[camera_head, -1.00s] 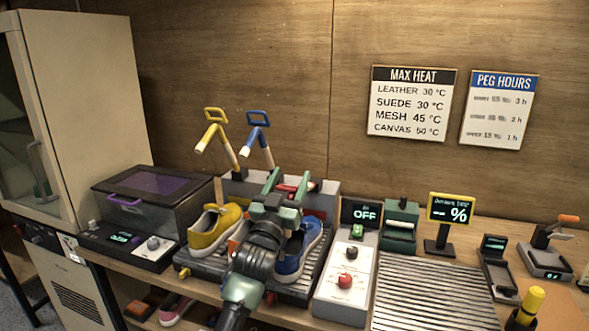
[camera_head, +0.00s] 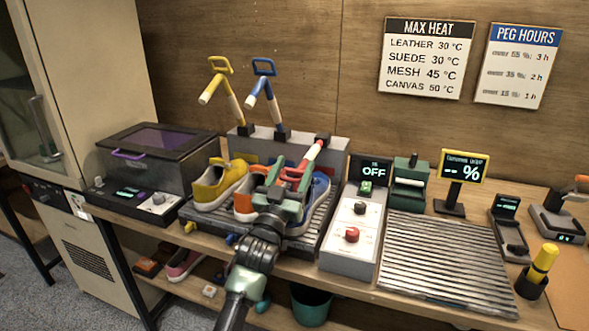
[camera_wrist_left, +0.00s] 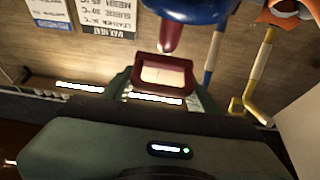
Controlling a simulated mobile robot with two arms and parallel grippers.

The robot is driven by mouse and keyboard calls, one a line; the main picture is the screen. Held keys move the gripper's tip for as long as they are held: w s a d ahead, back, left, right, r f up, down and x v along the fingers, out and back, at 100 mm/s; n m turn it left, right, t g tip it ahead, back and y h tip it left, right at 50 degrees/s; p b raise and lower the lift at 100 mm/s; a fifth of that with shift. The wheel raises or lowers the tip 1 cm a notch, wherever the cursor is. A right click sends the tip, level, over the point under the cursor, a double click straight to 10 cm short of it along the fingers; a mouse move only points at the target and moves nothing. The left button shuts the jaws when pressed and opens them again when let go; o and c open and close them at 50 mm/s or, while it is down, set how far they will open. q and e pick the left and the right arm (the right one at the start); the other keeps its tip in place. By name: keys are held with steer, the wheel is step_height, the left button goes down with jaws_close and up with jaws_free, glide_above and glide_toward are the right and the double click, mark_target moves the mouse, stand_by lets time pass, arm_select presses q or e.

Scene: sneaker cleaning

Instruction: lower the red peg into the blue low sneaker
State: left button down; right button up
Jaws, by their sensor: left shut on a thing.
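The blue low sneaker (camera_head: 319,196) sits on the slatted rack, partly hidden behind my left gripper (camera_head: 284,186). My left gripper is shut on the red peg (camera_head: 314,153), at its red handle. In the head view the peg's red and white length shows tilted, above and behind the gripper. In the left wrist view, which is upside down, the red handle (camera_wrist_left: 165,70) lies between the fingers, and its shaft points toward the blue sneaker (camera_wrist_left: 190,8). I cannot tell whether the shaft touches or enters the shoe. My right gripper is not in view.
A yellow sneaker (camera_head: 216,186) and an orange sneaker (camera_head: 243,207) stand left of the gripper. Yellow (camera_head: 216,80) and blue (camera_head: 263,85) pegs stand in the holder behind. A control box (camera_head: 352,228) reading OFF is close on the right.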

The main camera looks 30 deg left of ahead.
arm_select(q)
steer(key=shift+d+f, duration=0.15)
steer(key=shift+f, duration=0.15)
steer(key=c, duration=0.7)
jaws_free()
steer(key=shift+s+r, duration=0.1)
steer(key=shift+s, duration=0.1)
steer(key=shift+s+d+r, duration=0.1)
steer(key=shift+s+r, duration=0.25)
steer(key=shift+s, duration=0.1)
steer(key=shift+f, duration=0.25)
steer(key=b+v, duration=0.1)
steer(key=v, duration=0.6)
steer(key=shift+s, duration=0.4)
steer(key=shift+d+r, duration=0.1)
